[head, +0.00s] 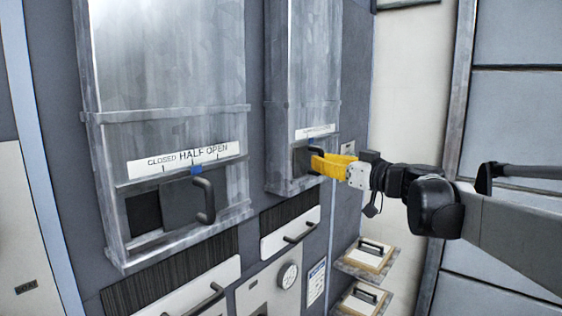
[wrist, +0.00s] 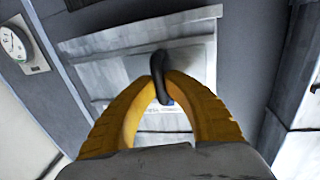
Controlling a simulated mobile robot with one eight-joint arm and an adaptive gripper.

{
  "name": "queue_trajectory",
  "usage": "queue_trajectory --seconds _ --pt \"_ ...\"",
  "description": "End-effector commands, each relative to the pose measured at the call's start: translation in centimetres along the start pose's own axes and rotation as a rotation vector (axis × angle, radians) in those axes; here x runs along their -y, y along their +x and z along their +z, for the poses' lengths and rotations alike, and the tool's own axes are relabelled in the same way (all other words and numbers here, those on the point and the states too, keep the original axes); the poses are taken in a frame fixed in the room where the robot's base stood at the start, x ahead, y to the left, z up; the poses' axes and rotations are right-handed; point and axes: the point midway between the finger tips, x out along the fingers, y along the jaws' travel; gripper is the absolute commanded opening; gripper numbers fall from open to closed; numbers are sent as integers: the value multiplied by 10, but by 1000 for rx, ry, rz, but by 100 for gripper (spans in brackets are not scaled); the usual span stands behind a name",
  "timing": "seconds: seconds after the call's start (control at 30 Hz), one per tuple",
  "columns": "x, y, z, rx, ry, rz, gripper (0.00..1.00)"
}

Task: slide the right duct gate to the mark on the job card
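The right duct gate (head: 301,160) is a dark plate with a black bar handle, low on the right grey duct. A white scale strip (head: 315,131) sits above it, with a blue marker (head: 312,141) just below; its words are too small to read. My yellow gripper (head: 318,164) is at this handle. In the wrist view the fingertips (wrist: 161,84) close in on both sides of the black handle (wrist: 158,66) and appear to grip it. A sheet with a blue header (head: 316,281), possibly the job card, hangs below; its text is unreadable.
The left duct gate (head: 180,203) has its own black handle, blue pointer and a strip reading CLOSED, HALF, OPEN. Drawers with bar handles (head: 301,233), a round dial (head: 288,276) and small shelves (head: 366,254) are below. A wall gauge (wrist: 14,44) shows in the wrist view.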

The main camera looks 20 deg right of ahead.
Motion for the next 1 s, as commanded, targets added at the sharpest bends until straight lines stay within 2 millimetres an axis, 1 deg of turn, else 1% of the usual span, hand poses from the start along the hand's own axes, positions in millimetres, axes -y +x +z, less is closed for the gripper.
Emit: queue_trajectory --seconds 0.07,0.1,0.3,0.37,0.43,0.67,0.7,0.77,0.8,1.0 --pt "-2 0 0 0 0 0 0" --pt "-6 1 0 0 0 1 0" --pt "-38 8 0 0 1 2 0" --pt "-45 9 0 0 1 3 0" --pt "-47 9 0 0 0 2 0" --pt "-47 9 0 2 -1 2 0" --pt "-47 9 1 2 -1 1 15" --pt "-47 9 0 2 -1 1 33" --pt "-47 9 0 2 -1 1 35" --pt "-46 9 0 1 0 0 35"
